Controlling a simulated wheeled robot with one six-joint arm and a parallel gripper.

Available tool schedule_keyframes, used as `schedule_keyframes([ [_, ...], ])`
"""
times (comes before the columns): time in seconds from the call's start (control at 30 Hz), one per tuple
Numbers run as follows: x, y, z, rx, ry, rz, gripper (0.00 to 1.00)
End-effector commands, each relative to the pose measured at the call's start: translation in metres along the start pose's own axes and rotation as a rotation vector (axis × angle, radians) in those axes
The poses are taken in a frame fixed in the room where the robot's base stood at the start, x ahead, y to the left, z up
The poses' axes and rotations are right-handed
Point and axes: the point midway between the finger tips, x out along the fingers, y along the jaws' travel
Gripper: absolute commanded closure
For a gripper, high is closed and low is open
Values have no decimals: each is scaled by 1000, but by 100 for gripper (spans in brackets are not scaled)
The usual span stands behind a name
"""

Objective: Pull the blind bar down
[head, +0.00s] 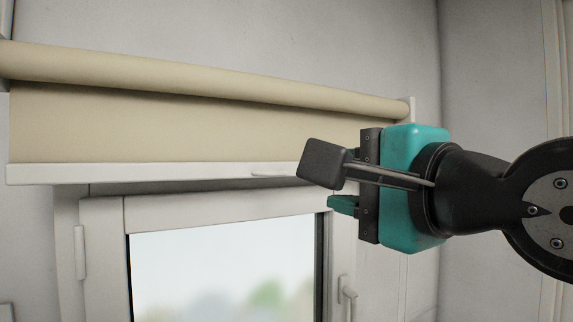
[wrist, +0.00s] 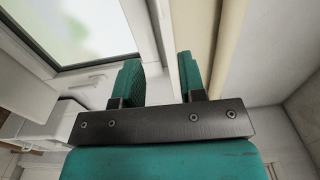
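The white blind bar (head: 130,173) runs along the lower edge of the beige blind (head: 150,125), above the window in the head view. A small pull tab (head: 271,173) sits on it, left of my gripper. My gripper (head: 339,180) is near the bar's right part, its fingers pointing left, one above the other. In the wrist view, the two teal fingers (wrist: 158,62) stand apart, and a pale strip shows between them. I cannot tell whether it is between the fingers or beyond them. No contact is visible. The bar's right end is hidden behind my gripper.
The rolled blind tube (head: 220,88) sits above, ending at a bracket (head: 406,109) on the right. The window frame (head: 200,210) is below, with a handle (head: 345,294) at its right side. A wall corner stands to the right.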

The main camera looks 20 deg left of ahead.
Motion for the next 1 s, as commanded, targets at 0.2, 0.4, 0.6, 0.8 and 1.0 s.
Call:
schedule_keyframes([
  [0.2,51,-4,0,-2,0,6,63],
  [0.4,96,-3,0,-2,0,7,63],
  [0.6,132,-2,0,-3,0,5,63],
  [0.8,149,0,0,-3,0,3,63],
  [1.0,152,2,0,-3,0,3,63],
])
